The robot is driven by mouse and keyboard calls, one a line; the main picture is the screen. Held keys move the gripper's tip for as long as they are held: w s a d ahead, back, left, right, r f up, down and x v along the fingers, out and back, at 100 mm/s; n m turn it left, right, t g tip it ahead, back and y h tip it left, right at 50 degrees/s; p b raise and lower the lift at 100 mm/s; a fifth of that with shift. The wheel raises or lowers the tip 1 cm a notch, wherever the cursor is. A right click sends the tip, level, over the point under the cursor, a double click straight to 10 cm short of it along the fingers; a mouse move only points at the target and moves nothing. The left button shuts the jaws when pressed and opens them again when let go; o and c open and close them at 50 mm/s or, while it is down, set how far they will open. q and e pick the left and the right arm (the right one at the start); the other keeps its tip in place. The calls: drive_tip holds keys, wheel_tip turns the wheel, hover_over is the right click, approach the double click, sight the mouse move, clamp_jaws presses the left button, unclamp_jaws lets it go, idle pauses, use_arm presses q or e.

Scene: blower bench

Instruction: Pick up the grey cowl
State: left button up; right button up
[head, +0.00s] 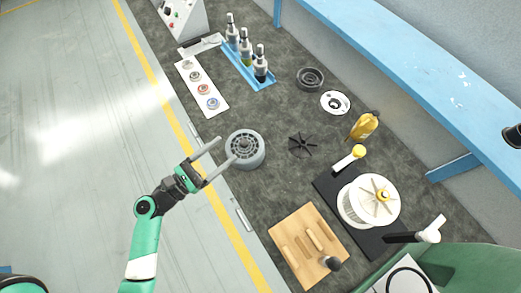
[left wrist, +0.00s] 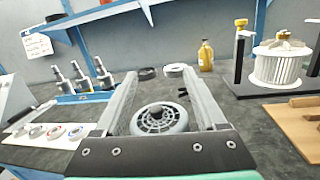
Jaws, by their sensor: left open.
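The grey cowl (head: 245,149), a round grey part with a slotted grille and a darker hub, rests on the dark bench mat near its left edge. My left gripper (head: 227,149) is open and empty, with its two fingers pointing at the cowl from the left. The fingertips are at the cowl's near side in the head view. In the left wrist view the cowl (left wrist: 160,118) shows between the two spread fingers, its lower edge partly hidden by the gripper body. I cannot tell whether a finger touches it. My right gripper is not in view.
A black fan wheel (head: 303,144) lies right of the cowl. A wooden block (head: 276,234) and a white drum (head: 353,211) stand in front and right.

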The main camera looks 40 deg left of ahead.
sight(241, 146)
use_arm(q)
drive_tip(key=s+a+f+n+y+b, duration=0.1)
drive_tip(key=s+f+n+y+b, duration=0.25)
drive_tip(key=f, duration=0.65)
drive_tip(key=shift+m+g+h, duration=0.3)
drive_tip(key=shift+m+h, duration=0.15)
drive_tip(key=w, duration=0.6)
drive_tip(key=shift+w+a+b, duration=0.1)
drive_tip(key=shift+w+b, duration=0.1)
drive_tip(key=shift+b, duration=0.2)
drive_tip(key=w, duration=0.3)
drive_tip(key=w+b, duration=0.1)
drive_tip(key=w, duration=0.1)
drive_tip(key=shift+w+f, duration=0.1)
drive_tip(key=shift+f, duration=0.2)
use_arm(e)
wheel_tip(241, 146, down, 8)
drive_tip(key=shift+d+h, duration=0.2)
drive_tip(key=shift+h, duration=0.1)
use_arm(q)
clamp_jaws()
